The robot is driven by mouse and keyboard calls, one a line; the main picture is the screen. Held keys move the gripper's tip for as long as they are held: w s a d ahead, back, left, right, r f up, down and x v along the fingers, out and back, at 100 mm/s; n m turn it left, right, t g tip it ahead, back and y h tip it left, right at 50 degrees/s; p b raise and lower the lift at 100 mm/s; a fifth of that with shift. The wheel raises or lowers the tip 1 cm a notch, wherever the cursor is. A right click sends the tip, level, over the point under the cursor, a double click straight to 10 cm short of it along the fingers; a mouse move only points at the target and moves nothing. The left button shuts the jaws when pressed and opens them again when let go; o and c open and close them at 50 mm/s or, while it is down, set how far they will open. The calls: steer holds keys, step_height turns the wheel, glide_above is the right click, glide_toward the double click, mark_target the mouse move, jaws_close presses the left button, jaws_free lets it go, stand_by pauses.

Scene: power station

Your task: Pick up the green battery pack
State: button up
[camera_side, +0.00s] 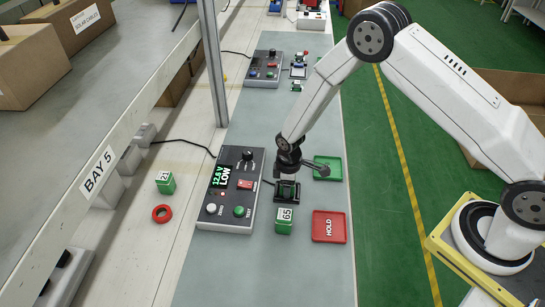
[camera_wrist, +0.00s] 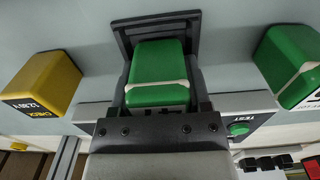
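A green battery pack (camera_wrist: 158,72) with a pale band sits in a black dock frame (camera_wrist: 155,27) in the wrist view. Another green pack marked 65 (camera_side: 284,221) stands nearer the camera. A third green pack (camera_side: 165,183) stands left of the tester.
A red HOLD tray (camera_side: 329,227) and an empty green tray (camera_side: 328,168) lie to the right. A red ring (camera_side: 162,213) lies left. A yellow block (camera_wrist: 43,82) is near my gripper's left in the wrist view.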

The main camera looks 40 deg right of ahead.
jaws_close()
steer(key=shift+r, duration=0.15)
steer(key=shift+r, duration=0.8)
steer(key=s+d+r, duration=0.1)
steer(key=s+r, duration=1)
steer(key=s, duration=0.3)
steer(key=shift+d, duration=0.4)
